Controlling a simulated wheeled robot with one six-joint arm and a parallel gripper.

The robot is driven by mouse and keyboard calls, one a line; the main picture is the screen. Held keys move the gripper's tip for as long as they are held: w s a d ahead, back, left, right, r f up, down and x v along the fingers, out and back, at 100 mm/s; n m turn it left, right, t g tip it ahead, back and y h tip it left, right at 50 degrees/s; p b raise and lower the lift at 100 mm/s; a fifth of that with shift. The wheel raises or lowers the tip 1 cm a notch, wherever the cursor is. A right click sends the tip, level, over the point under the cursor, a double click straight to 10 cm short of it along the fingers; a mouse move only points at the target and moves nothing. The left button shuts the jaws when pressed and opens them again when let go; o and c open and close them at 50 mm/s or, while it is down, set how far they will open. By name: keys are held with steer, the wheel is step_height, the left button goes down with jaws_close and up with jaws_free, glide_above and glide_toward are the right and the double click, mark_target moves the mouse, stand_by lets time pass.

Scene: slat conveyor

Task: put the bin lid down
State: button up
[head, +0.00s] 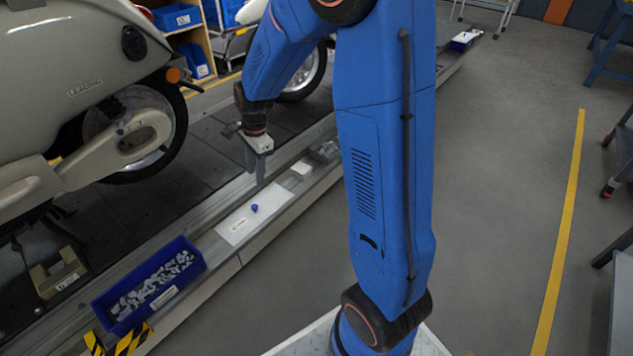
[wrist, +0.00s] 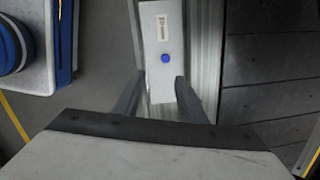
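The bin lid is a flat white plate with a short printed label and a round blue knob; in the head view the lid (head: 238,224) lies flat along the side ledge of the conveyor. I cannot tell whether a bin is beneath it. In the wrist view the lid (wrist: 150,38) runs up the middle, its blue knob (wrist: 165,58) just beyond the fingertips. My gripper (head: 257,178) points down above the lid's far end, apart from the knob.
A blue bin (head: 150,284) full of small grey parts stands on the ledge at the near left. A small white box (head: 302,169) and a clear container (head: 328,150) sit farther along. A scooter (head: 85,90) stands on the dark slats to the left.

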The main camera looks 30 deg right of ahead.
steer(key=s+d+r+n+t, duration=0.1)
steer(key=s+r+n, duration=0.4)
steer(key=s, duration=0.5)
steer(key=s+d+r+n+t+h, duration=0.1)
steer(key=s+d+r+n, duration=0.1)
steer(key=s+r+n, duration=0.4)
steer(key=s+d+r+n+t, duration=0.2)
steer(key=s+r+n, duration=0.4)
steer(key=s, duration=0.9)
steer(key=shift+r, duration=0.3)
